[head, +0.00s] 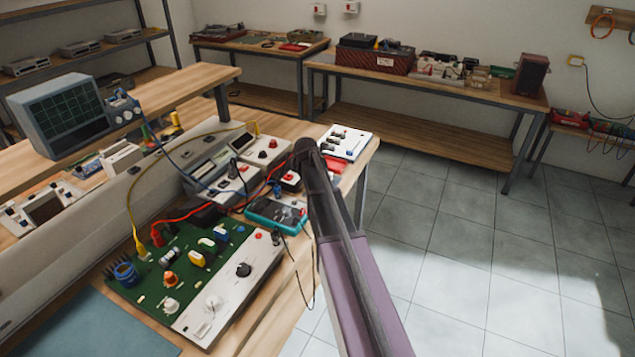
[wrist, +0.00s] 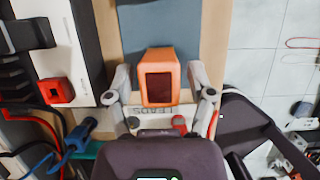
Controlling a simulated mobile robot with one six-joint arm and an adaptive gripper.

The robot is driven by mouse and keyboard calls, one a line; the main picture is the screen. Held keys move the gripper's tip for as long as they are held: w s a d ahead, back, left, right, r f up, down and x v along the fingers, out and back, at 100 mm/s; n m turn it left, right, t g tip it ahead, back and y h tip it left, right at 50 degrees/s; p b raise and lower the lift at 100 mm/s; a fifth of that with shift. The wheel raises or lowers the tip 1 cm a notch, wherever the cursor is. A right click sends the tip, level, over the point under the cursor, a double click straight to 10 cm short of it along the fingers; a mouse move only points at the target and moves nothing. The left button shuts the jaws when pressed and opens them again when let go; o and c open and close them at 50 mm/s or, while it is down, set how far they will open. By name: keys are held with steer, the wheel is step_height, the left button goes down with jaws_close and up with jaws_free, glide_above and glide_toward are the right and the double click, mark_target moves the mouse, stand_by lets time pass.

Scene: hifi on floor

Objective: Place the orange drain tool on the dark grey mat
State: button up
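The orange drain tool (wrist: 142,88) is a bright orange block with a dark recessed face, seen close up in the wrist view. My gripper (wrist: 160,80) has one finger on each side of it and appears shut on it, though the contact is partly hidden. The dark grey mat (wrist: 165,30) lies beyond the tool in the wrist view. In the head view, a blue-grey mat (head: 90,325) covers the near left part of the workbench. My arm stretches across the middle of the head view. Neither my gripper nor the tool can be made out there.
A green circuit board (head: 185,255) with a white control panel (head: 225,300) stands beside the mat. A teal meter (head: 275,214) and several instruments with loose cables crowd the bench behind. Open tiled floor (head: 480,260) lies to the right.

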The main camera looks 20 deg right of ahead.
steer(key=shift+r, duration=0.2)
stand_by(0.3)
steer(key=p+v, duration=0.2)
steer(key=p, duration=0.1)
steer(key=shift+r, duration=0.4)
steer(key=p+v, duration=0.8)
steer(key=v, duration=0.1)
steer(key=shift+s+a, duration=0.1)
steer(key=shift+s, duration=0.1)
stand_by(0.6)
steer(key=s+a+m+g+y, duration=0.1)
steer(key=s+a+m, duration=0.8)
steer(key=s+m, duration=0.2)
steer(key=s+a+f+m+g+y, duration=0.1)
steer(key=s+a+m+y, duration=0.1)
steer(key=s+a+m, duration=0.8)
steer(key=s+m, duration=0.2)
steer(key=m, duration=0.2)
steer(key=shift+f+m+g+y, duration=0.15)
steer(key=shift+m+g+y, duration=0.15)
steer(key=shift+g, duration=0.1)
